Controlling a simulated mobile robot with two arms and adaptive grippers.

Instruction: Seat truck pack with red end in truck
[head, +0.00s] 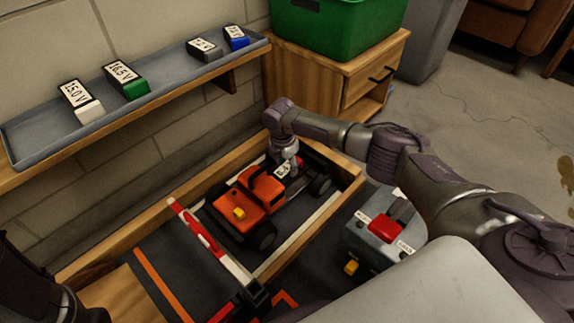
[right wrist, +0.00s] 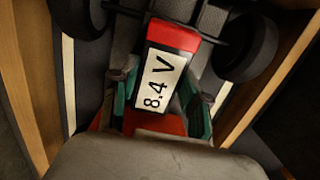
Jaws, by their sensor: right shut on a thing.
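The orange truck (head: 232,208) stands inside a wood-edged bay on the floor, its rear wheels towards the back right. My right gripper (head: 288,163) is over the truck's rear. In the right wrist view my right gripper (right wrist: 160,100) has its green-padded fingers on both sides of the truck pack (right wrist: 162,80), labelled 8.4 V, and is shut on it. The pack's red end (right wrist: 173,36) points away from the wrist, between the rear wheels. I cannot tell whether the pack rests fully in the truck. Part of my left arm shows at the lower left; its fingers are out of view.
Several other packs, with white, green (head: 135,88), grey and blue (head: 237,38) ends, lie on the wall shelf (head: 40,145). A red-and-white barrier (head: 205,238) crosses the bay's front.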

